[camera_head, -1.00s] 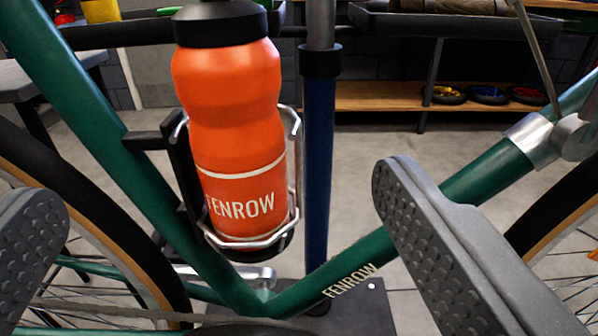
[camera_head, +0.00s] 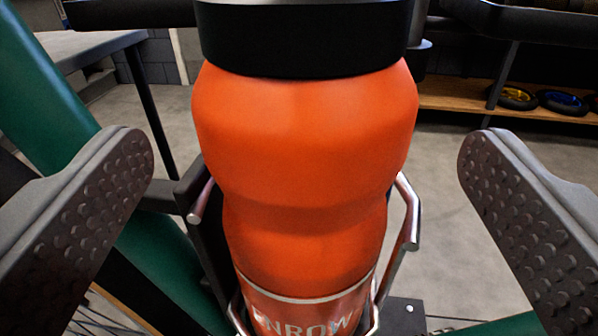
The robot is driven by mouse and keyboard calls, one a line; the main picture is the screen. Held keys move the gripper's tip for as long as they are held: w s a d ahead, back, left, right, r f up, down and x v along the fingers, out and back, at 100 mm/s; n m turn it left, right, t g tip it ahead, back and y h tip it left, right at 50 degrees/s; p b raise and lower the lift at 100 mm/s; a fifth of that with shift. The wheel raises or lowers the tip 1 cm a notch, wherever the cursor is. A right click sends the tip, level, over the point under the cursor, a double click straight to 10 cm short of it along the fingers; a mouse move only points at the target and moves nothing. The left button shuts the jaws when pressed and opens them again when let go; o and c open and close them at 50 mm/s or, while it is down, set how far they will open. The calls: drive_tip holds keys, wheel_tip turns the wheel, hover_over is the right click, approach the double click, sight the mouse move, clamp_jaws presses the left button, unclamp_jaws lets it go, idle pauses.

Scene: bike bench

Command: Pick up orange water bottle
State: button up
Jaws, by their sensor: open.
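The orange water bottle (camera_head: 305,150) stands upright in the middle of the view, close up, with a black cap (camera_head: 305,38) and pale lettering low on its body. It sits in a metal wire bottle cage (camera_head: 408,215) on the bike's green frame. My gripper (camera_head: 308,160) is open, with one grey studded finger on each side of the bottle. Gaps show between both fingers and the bottle. The bottle's lower end is cut off by the picture edge.
The green frame tube (camera_head: 45,85) runs down the left side, behind the left finger. A grey table (camera_head: 85,45) stands back left. A wooden shelf (camera_head: 440,97) with small wheels is at the back right.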

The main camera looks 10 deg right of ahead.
drive_tip(key=shift+w+d, duration=0.2)
drive_tip(key=shift+w, duration=1.05)
drive_tip(key=c, duration=1.8)
drive_tip(key=shift+o, duration=0.2)
drive_tip(key=shift+r, duration=0.1)
